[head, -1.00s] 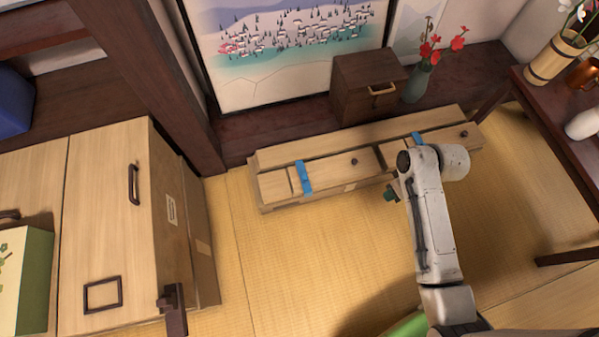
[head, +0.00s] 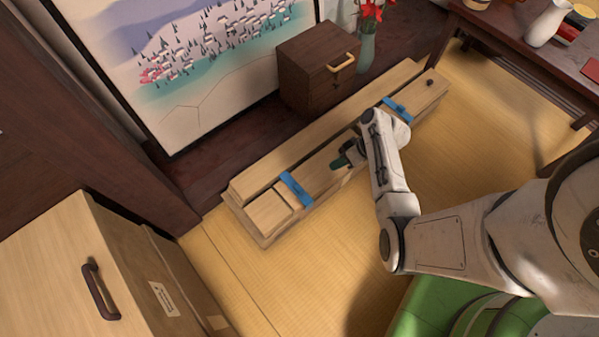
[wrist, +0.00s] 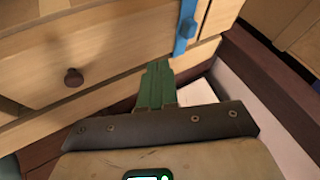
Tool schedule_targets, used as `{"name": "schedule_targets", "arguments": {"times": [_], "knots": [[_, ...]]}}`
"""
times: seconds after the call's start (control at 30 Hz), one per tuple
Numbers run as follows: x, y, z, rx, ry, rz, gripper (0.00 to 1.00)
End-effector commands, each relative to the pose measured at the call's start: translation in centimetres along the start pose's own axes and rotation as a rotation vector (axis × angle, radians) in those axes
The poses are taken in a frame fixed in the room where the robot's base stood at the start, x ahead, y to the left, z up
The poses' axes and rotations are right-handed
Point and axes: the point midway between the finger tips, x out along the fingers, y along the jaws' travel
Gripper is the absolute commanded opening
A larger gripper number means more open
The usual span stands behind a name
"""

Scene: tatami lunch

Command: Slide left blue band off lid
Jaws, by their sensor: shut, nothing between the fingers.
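A long low wooden box (head: 243,211) lies on the tatami, with lids along its near side. The left blue band (head: 297,190) wraps across the lid (head: 325,160) near its left end; it also shows at the upper right of the wrist view (wrist: 185,27). A second blue band (head: 397,109) crosses the right part. My gripper (head: 341,162), with green fingers, is shut and empty to the right of the left band, at the lid in the head view. In the wrist view the fingers (wrist: 157,72) point toward the lid, apart from the band. A dark knob (wrist: 73,77) is left of them.
A small dark chest (head: 315,75) and a red-flowered vase (head: 366,50) stand behind the box. A pale cabinet (head: 70,270) stands at the left and a dark table (head: 500,28) at the right. Open tatami (head: 290,270) lies in front of the box.

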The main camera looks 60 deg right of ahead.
Motion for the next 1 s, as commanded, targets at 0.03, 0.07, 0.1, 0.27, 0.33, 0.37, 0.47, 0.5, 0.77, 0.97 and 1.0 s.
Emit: {"name": "schedule_targets", "arguments": {"times": [0.03, 0.07, 0.1, 0.27, 0.33, 0.37, 0.47, 0.5, 0.77, 0.97, 1.0], "knots": [[0.0, 0.1, 0.0, 0.001, 0.003, 0.000, 0.00], [0.0, 0.1, 0.0, 0.001, 0.003, 0.000, 0.00], [0.0, 0.1, 0.0, 0.001, 0.003, 0.000, 0.00], [0.0, 0.0, 0.0, 0.000, 0.001, 0.000, 0.00], [0.1, 0.0, 0.0, 0.000, 0.001, 0.000, 0.00], [0.2, 0.0, 0.0, 0.000, 0.001, 0.000, 0.00], [1.0, 0.1, 0.0, -0.001, 0.000, -0.001, 0.00], [1.5, 0.1, 0.1, -0.001, 0.000, -0.002, 0.00], [6.5, 0.2, 0.2, 0.000, -0.001, -0.002, 0.00], [10.3, 0.1, 0.1, -0.001, -0.001, -0.002, 0.00], [10.6, -0.2, 0.1, -0.004, -0.003, -0.002, 0.00]]}}
